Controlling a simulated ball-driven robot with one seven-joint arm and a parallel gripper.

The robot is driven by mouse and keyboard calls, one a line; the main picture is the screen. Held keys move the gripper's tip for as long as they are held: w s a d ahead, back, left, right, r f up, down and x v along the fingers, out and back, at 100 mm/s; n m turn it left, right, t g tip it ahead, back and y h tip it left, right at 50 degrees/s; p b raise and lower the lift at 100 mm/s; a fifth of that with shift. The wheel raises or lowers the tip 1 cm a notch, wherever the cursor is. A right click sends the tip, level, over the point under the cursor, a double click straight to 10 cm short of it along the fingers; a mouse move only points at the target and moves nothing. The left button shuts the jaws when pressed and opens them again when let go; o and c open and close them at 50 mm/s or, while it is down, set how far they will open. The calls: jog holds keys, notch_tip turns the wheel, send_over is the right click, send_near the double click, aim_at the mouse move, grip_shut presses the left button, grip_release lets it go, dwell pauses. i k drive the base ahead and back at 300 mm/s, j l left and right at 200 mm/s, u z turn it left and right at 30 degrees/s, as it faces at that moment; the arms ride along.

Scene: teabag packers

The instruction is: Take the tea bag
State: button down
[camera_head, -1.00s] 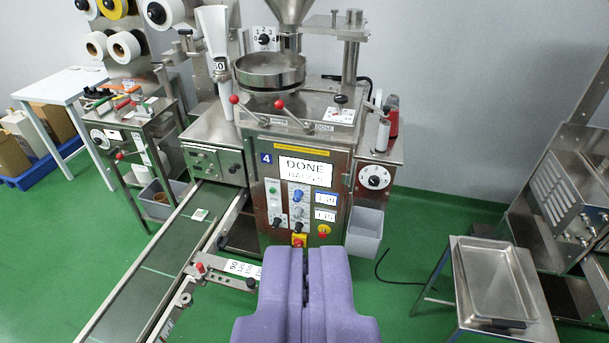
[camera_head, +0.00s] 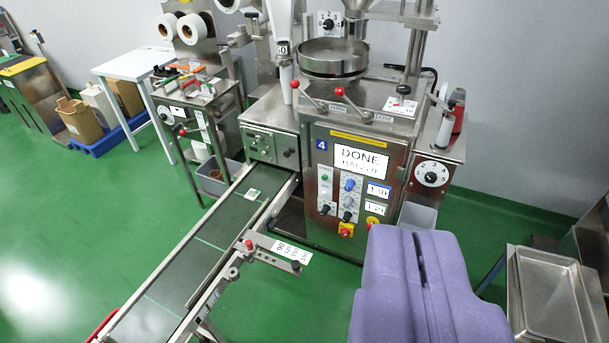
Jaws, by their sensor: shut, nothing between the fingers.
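A small tea bag (camera_head: 252,194), white with a green mark, lies flat on the dark belt of the conveyor (camera_head: 213,238), near its upper end just below the machine's outlet. My purple gripper (camera_head: 412,236) is at the lower right of the view, shut and empty, with a thin seam between its fingers. It is well to the right of the tea bag and apart from it. The packing machine (camera_head: 328,220) stands behind, its display reading DONE.
A metal bracket with a number scale (camera_head: 284,251) and red knob juts from the conveyor's right side. A steel tray (camera_head: 548,295) is at the lower right. A white table (camera_head: 125,67) stands back left. Green floor is open left of the conveyor.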

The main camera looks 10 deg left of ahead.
aim_at(252, 195)
jog(key=i+u, duration=0.1)
jog(key=u, duration=0.3)
jog(key=i+u, duration=0.1)
jog(key=u, duration=0.35)
jog(key=i+l+u, duration=0.8)
jog(key=l, duration=0.45)
jog(key=i+l, duration=0.2)
jog(key=l, duration=0.15)
jog(key=i+l, duration=0.45)
jog(key=l, duration=0.3)
jog(key=i+l+u, duration=0.1)
jog(key=l, duration=0.25)
jog(key=i+l, duration=0.3)
